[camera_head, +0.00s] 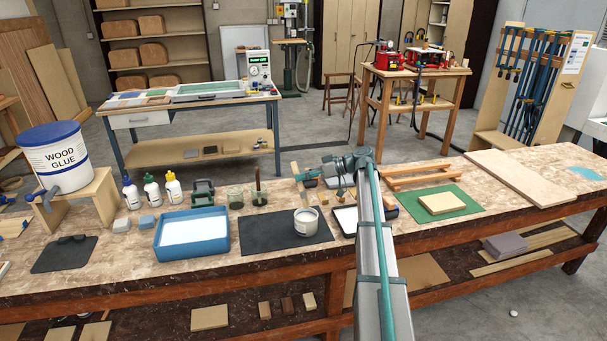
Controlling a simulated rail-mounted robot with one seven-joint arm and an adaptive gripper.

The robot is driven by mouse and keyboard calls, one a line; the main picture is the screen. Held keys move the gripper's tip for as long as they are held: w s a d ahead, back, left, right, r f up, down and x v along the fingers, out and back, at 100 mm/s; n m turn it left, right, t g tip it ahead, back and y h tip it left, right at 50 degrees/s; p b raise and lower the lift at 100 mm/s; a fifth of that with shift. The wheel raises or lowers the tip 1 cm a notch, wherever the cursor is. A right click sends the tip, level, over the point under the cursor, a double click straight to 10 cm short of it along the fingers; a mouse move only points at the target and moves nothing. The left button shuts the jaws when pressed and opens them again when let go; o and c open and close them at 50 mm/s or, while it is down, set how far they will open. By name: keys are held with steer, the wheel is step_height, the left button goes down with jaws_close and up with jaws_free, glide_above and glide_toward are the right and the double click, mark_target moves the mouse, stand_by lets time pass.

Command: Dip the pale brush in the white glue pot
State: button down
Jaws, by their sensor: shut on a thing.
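The white glue pot (306,222) stands upright on the dark mat (268,231) near the middle of the bench. My gripper (309,178) is above and behind the pot, at the end of my arm, and is shut on the pale brush (298,184). The brush shows as a pale, slim upright shape, slightly tilted, at the left of my gripper. Its lower end appears behind the pot and apart from it. The fingers and the bristles are too small to make out clearly.
A blue tray (192,234) and a glass jar with a dark brush (258,190) stand left of the pot. A black-framed tray (346,219) lies right of it, partly behind my arm. A wooden block (442,203) lies on a green mat (467,205). The mat's left part is clear.

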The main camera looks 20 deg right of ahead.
step_height(320, 180, down, 4)
steer(key=shift+r+b, duration=0.25)
steer(key=shift+b, duration=0.25)
steer(key=shift+f+b, duration=2.5)
steer(key=shift+f, duration=0.7)
steer(key=shift+r, duration=0.15)
steer(key=shift+r+p, duration=0.9)
steer(key=shift+r, duration=4.45)
